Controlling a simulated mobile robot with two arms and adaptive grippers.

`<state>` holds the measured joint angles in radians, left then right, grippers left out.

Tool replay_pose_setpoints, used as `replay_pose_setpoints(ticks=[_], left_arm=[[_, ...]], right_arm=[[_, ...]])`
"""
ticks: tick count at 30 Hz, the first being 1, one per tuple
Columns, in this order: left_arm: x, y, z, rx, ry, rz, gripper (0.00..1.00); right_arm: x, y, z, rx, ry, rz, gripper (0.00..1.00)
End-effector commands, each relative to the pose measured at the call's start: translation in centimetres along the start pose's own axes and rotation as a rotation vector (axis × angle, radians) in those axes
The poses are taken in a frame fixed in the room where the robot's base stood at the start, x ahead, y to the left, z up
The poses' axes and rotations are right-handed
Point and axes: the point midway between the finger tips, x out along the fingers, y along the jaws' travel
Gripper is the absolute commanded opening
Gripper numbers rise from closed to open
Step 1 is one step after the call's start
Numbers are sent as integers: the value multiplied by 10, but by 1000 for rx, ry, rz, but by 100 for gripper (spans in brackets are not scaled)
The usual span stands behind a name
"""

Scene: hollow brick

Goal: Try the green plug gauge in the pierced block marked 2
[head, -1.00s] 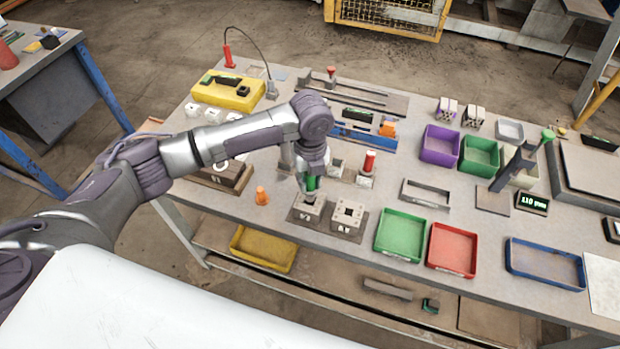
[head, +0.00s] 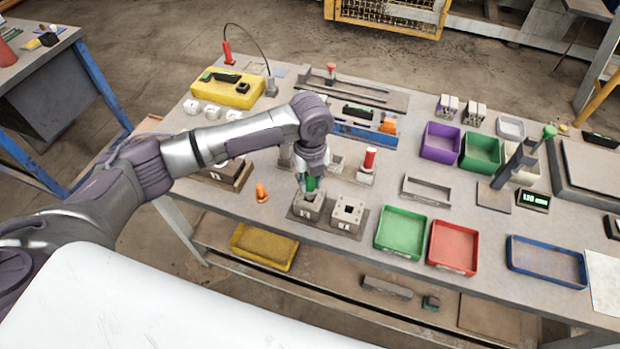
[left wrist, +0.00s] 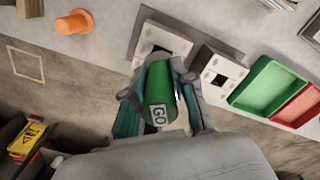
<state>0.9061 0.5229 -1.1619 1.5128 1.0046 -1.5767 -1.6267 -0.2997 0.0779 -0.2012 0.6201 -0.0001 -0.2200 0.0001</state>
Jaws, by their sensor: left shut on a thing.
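My left gripper (head: 311,182) is shut on the green plug gauge (head: 311,185), just above the left of two grey pierced blocks. In the left wrist view, the gripper (left wrist: 158,88) has a finger on each side of the gauge (left wrist: 158,80), whose near end reads GO. The gauge's far end is hidden, so I cannot tell whether it is in the hole. The left pierced block (head: 306,213) also shows in the left wrist view (left wrist: 148,42). The right pierced block (head: 347,222) stands beside it. I cannot surely read either block's mark. My right gripper is out of view.
The table's front edge is close to the blocks.

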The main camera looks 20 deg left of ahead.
Motion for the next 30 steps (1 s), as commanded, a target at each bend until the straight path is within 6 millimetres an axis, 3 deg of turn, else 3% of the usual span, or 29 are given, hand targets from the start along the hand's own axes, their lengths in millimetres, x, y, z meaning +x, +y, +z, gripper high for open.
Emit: replay_pose_setpoints(ticks=[30], left_arm=[[21, 0, 0, 0, -1, -1, 0]], right_arm=[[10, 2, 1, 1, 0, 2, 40]])
